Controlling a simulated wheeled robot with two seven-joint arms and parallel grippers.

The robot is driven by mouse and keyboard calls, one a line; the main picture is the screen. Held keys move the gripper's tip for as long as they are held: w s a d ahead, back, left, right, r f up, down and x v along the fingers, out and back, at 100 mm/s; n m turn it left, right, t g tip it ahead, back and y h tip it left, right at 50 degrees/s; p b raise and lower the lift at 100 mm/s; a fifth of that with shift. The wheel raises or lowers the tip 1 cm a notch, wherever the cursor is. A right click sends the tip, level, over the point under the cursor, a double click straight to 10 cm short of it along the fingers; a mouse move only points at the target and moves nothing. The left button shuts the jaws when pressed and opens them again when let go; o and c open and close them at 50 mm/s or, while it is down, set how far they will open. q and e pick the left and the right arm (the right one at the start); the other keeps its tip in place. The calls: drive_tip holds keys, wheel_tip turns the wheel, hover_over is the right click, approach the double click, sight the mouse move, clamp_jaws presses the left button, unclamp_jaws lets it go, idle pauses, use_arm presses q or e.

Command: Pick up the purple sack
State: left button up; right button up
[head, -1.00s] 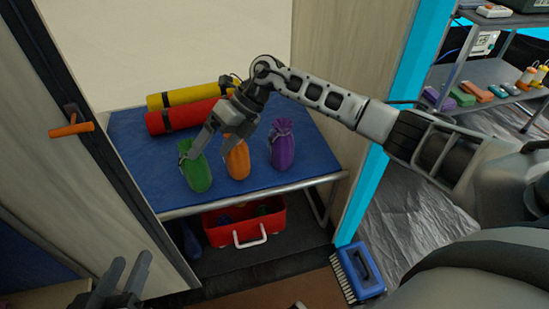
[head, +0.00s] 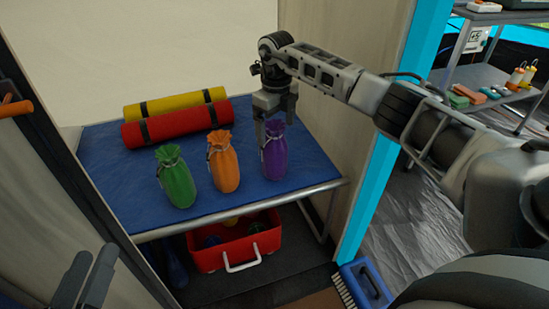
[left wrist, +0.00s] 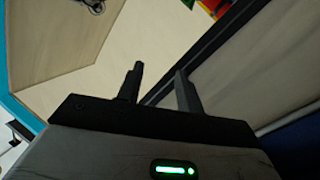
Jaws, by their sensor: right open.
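The purple sack (head: 276,160) stands upright at the right end of the blue table top (head: 135,215), its neck tied with a cord. My right gripper (head: 275,118) points down at the sack's top, with its fingers apart on either side of the neck. Whether they touch it I cannot tell. My left gripper (head: 88,275) is low at the left, away from the sack. It also shows in the left wrist view (left wrist: 160,80), its fingers apart with nothing between them.
An orange sack (head: 223,165) and a green sack (head: 177,182) stand left of the purple one. Red (head: 170,127) and yellow (head: 165,104) rolls lie behind them. A red crate (head: 205,257) is below the table. A wall panel (head: 345,90) stands close on the right.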

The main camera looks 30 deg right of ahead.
sight(274, 141)
drive_tip(key=shift+f+b, duration=0.35)
drive_tip(key=shift+f, duration=0.25)
drive_tip(key=f+b, duration=0.1)
drive_tip(key=f, duration=0.1)
drive_tip(key=f+b, duration=0.1)
drive_tip(key=f, duration=0.1)
drive_tip(key=shift+w+a+f, duration=0.1)
drive_tip(key=shift+w, duration=0.1)
use_arm(q)
drive_tip(key=r+m+t, duration=0.1)
drive_tip(key=r, duration=0.1)
drive_tip(key=w+r+m+t+h, duration=0.1)
drive_tip(key=r+m+t+h, duration=0.1)
drive_tip(key=r+m, duration=0.1)
drive_tip(key=shift+w+a+r, duration=0.3)
drive_tip(key=shift+a, duration=0.05)
use_arm(e)
drive_tip(key=c, duration=1.2)
